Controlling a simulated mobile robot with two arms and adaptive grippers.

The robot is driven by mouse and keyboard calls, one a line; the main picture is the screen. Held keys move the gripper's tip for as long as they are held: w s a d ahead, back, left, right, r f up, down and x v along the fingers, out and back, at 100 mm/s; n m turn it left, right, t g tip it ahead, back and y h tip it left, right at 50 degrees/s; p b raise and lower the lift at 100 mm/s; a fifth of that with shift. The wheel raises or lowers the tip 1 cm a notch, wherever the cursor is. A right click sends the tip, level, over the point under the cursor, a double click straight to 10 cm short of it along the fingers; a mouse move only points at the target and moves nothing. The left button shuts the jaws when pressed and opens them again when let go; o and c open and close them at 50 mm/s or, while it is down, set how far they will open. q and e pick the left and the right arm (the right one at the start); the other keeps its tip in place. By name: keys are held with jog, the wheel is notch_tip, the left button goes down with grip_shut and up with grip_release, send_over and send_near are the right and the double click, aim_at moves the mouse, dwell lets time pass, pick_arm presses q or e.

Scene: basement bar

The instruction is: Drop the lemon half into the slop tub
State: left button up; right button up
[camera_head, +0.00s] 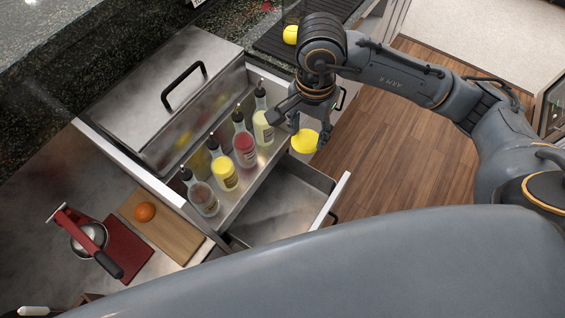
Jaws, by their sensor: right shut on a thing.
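My right gripper (309,130) points down and is shut on a yellow lemon half (304,143). The lemon half hangs just right of the bottle rail, near the upper end of an open steel compartment (279,212), which looks like the slop tub. I cannot tell how high the lemon half is above it. The inside of the compartment that shows is bare grey metal; its left part is hidden by the bottle rail. My left gripper is not in view.
A second yellow fruit (290,34) rests at a dark mat.

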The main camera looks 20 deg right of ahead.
aim_at(297, 133)
jog(key=f+m, duration=0.1)
jog(key=m, duration=0.3)
jog(key=a+f+m, duration=0.1)
jog(key=m, duration=0.2)
jog(key=w+a+f+m, duration=0.1)
jog(key=m, duration=0.3)
jog(key=shift+f+m, duration=0.3)
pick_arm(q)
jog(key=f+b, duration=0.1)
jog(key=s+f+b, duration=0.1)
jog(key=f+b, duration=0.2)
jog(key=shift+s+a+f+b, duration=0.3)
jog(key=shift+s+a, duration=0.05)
pick_arm(e)
jog(key=a+f+m, duration=0.2)
jog(key=f+m, duration=0.7)
jog(key=m, duration=0.8)
jog(key=a+f+m, duration=0.2)
jog(key=f+m, duration=0.7)
jog(key=m, duration=0.8)
jog(key=shift+s+f+m, duration=0.2)
jog(key=shift+f+m, duration=0.15)
jog(key=shift+m, duration=0.05)
jog(key=o, duration=1.1)
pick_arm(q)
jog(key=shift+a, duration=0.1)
